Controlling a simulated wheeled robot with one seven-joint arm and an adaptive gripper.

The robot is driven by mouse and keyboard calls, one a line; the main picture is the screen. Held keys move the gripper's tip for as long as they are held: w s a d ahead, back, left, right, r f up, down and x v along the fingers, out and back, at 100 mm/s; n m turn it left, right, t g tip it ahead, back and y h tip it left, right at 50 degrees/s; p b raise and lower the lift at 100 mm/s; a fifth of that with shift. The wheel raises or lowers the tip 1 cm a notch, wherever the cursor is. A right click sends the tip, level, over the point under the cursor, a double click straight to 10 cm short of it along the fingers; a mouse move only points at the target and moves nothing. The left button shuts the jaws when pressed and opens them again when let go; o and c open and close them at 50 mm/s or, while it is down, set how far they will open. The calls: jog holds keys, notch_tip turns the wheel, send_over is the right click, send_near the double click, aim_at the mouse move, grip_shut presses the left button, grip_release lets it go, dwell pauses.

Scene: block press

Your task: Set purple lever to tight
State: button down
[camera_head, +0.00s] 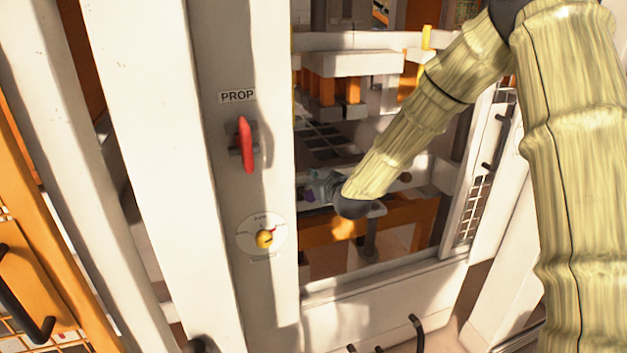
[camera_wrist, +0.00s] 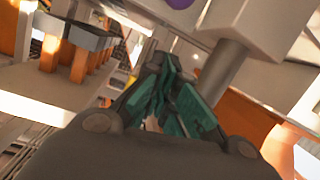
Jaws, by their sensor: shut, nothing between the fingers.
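A small purple part (camera_head: 309,196) shows in the head view beside my gripper, inside the machine opening; I take it for the purple lever, but too little shows to read its setting. In the wrist view a purple patch (camera_wrist: 184,3) is cut off by the top edge, on a pale block above the fingers. My gripper (camera_head: 322,186) is inside the opening at the end of my bent arm. In the wrist view its teal-padded fingers (camera_wrist: 172,72) are shut with nothing between them. I cannot tell whether they touch the purple part.
A red lever (camera_head: 247,144) under a PROP label and a yellow knob on a round dial (camera_head: 265,239) are on the white post left of the opening. A grey post (camera_wrist: 223,72) stands close right of the fingers. Orange-legged blocks (camera_head: 335,92) hang above my gripper.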

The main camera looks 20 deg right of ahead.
jog(key=p, duration=0.2)
send_over(308, 192)
jog(key=w, duration=0.2)
notch_tip(308, 192, down, 2)
jog(key=shift+s+a+f+p, duration=0.1)
jog(key=shift+s+f+p, duration=0.2)
jog(key=shift+f, duration=0.25)
jog(key=shift+s+f+p, duration=0.2)
jog(key=shift+f+p, duration=0.2)
jog(key=shift+f, duration=0.15)
jog(key=shift+s+f, duration=0.35)
jog(key=shift+f, duration=0.25)
jog(key=shift+f, duration=0.15)
